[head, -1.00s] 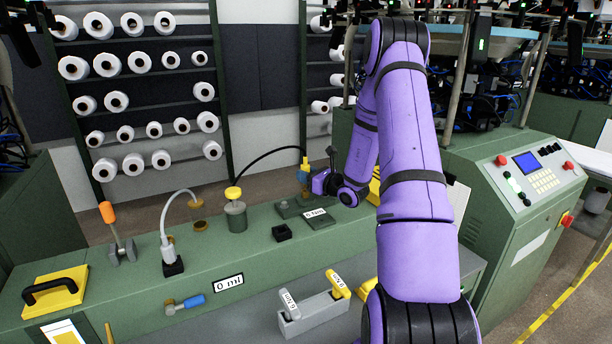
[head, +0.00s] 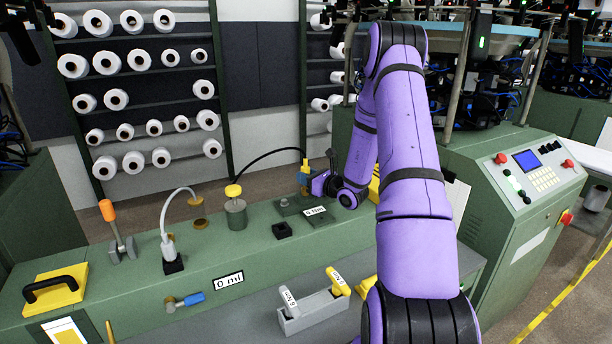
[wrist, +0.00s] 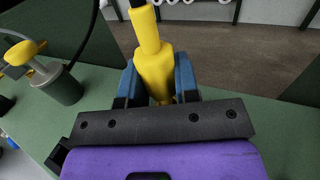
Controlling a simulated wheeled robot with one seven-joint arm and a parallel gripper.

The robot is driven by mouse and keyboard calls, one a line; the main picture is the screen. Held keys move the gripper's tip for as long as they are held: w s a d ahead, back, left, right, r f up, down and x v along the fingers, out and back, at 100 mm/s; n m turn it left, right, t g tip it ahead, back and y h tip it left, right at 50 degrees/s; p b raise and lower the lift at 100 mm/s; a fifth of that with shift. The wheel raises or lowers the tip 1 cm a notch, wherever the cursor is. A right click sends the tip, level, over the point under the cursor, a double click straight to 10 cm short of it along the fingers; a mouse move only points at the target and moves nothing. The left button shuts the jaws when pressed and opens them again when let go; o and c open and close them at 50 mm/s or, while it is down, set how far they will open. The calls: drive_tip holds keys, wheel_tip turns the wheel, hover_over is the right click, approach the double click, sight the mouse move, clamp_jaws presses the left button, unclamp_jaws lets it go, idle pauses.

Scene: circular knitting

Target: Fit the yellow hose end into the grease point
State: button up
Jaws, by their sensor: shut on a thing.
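The yellow hose end (head: 304,166) is upright at the end of a black hose (head: 268,158) that arches over from a yellow-capped grey-green pot (head: 236,214). My gripper (head: 304,179) is shut on it, above the far side of the green bench. In the wrist view, the yellow hose end (wrist: 155,72) stands between the blue fingers of my gripper (wrist: 155,88), and its lower tip is hidden behind the dark gripper body. I cannot tell which fitting is the grease point, nor what lies under the hose end.
The green bench (head: 255,262) carries a small black socket (head: 282,230), a white hose end (head: 170,250), an orange-handled lever (head: 112,228) and a yellow plate with a black handle (head: 55,290). A grey holder (head: 315,312) with two handles stands in front. A control cabinet (head: 520,210) is at right.

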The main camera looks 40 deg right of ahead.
drive_tip(key=shift+f, duration=0.85)
drive_tip(key=o, duration=1)
drive_tip(key=shift+s, duration=0.1)
drive_tip(key=s, duration=0.3)
drive_tip(key=s+d, duration=0.1)
drive_tip(key=s, duration=0.6)
drive_tip(key=shift+s+d, duration=0.25)
